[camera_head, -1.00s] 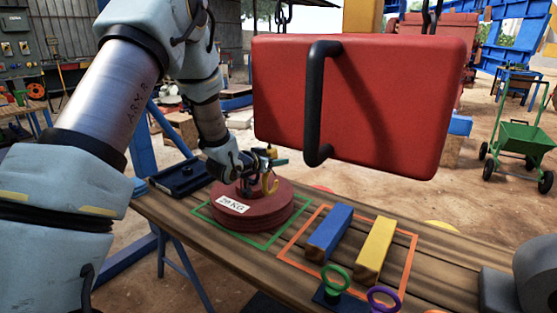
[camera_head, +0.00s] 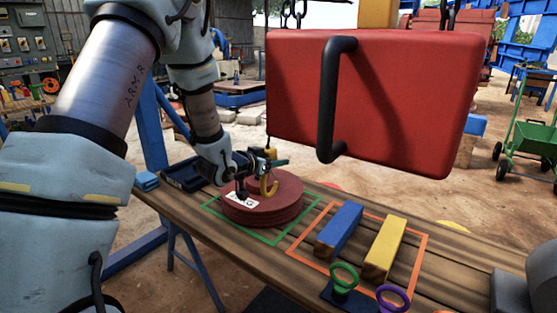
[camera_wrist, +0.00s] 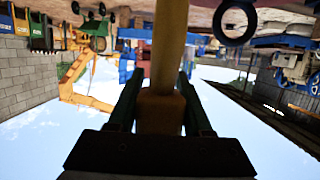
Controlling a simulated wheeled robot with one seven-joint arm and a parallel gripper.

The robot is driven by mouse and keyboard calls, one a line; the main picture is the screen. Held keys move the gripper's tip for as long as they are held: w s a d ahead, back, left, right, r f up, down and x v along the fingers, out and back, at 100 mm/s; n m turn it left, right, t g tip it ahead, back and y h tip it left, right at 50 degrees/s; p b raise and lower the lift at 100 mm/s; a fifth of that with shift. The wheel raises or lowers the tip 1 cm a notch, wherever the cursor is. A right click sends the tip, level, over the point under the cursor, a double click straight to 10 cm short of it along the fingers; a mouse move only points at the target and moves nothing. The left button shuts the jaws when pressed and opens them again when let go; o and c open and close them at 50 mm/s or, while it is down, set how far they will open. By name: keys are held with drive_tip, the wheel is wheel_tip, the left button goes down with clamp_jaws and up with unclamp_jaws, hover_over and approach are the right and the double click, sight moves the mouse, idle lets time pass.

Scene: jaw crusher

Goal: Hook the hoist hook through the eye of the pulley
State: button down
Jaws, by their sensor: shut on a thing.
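My gripper (camera_head: 266,162) is shut on the yellow hoist hook (camera_head: 268,186). In the wrist view, the hook's yellow shank (camera_wrist: 168,45) runs between my two dark green fingers (camera_wrist: 160,100). In the head view, the hook's curved end hangs below my fingers, in front of or just over a red round stack (camera_head: 287,203) with a white label. The gap between hook and stack is hard to judge. A dark ring (camera_wrist: 237,20) shows beside the hook in the wrist view, apart from it. I cannot tell whether it is the pulley's eye; no pulley is clearly seen.
The stack stands in a green outline on a wooden bench (camera_head: 190,220). A blue block (camera_head: 340,230) and a yellow block (camera_head: 385,248) lie in an orange outline. A big red slab (camera_head: 400,100) with a black handle hangs close at right. A dark tray (camera_head: 185,174) lies behind.

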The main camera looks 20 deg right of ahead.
drive_tip(key=shift+s+a+r, duration=0.1)
drive_tip(key=shift+a+r, duration=0.05)
idle(0.3)
drive_tip(key=w+a+p, duration=0.1)
drive_tip(key=w+a, duration=0.5)
drive_tip(key=w, duration=0.3)
drive_tip(key=shift+p, duration=0.35)
idle(1.1)
drive_tip(key=shift+w, duration=0.1)
drive_tip(key=x, duration=0.4)
drive_tip(key=shift+w+d+r, duration=0.2)
drive_tip(key=shift+d+r, duration=0.05)
drive_tip(key=shift+r, duration=0.1)
idle(0.6)
drive_tip(key=shift+d, duration=0.1)
drive_tip(key=shift+w+d+r, duration=0.1)
drive_tip(key=shift+w+d, duration=0.3)
drive_tip(key=shift+d, duration=0.3)
drive_tip(key=shift+w+d, duration=0.45)
drive_tip(key=shift+d, duration=0.2)
